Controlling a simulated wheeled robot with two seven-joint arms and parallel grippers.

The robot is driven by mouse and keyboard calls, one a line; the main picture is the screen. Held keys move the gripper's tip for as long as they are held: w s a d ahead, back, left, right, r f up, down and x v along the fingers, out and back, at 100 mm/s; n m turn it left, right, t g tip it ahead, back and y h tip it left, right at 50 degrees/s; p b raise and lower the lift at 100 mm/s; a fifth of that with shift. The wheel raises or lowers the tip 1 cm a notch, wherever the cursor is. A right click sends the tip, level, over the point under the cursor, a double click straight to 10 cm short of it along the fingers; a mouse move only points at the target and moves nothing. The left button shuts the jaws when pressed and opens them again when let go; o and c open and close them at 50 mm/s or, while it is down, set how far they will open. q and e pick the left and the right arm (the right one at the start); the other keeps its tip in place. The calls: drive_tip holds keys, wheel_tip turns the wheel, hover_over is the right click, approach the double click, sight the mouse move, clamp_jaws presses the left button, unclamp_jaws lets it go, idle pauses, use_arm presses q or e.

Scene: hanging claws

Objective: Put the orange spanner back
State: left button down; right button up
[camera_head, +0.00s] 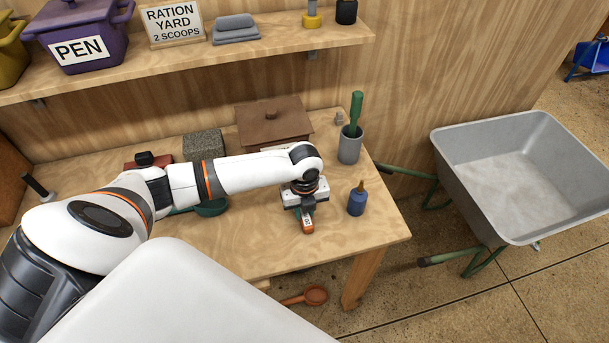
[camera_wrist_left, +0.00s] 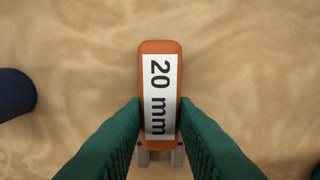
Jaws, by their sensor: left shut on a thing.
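The orange spanner (camera_head: 307,225) carries a white label; in the left wrist view the label on the spanner (camera_wrist_left: 160,62) reads "20 mm". My left gripper (camera_head: 305,212) points down over the right part of the wooden workbench. Its green finger pads (camera_wrist_left: 160,118) are shut on the spanner's sides. Two grey metal prongs show below the orange part in the wrist view; the rest of the spanner is hidden. I cannot tell whether it touches the bench top. My right gripper is not in view.
A blue bottle (camera_head: 357,200) stands close to the right of the gripper, with a grey cup (camera_head: 350,146) behind it. A brown lidded box (camera_head: 273,125) is at the back. A grey wheelbarrow (camera_head: 527,180) stands to the right. The bench front (camera_head: 270,258) is clear.

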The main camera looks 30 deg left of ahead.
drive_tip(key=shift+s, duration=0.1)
use_arm(q)
drive_tip(key=c, duration=1.4)
unclamp_jaws()
drive_tip(key=shift+o, duration=1.2)
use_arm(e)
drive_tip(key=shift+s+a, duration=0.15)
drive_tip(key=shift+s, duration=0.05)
use_arm(q)
wheel_tip(320, 180, up, 12)
drive_tip(key=b, duration=0.1)
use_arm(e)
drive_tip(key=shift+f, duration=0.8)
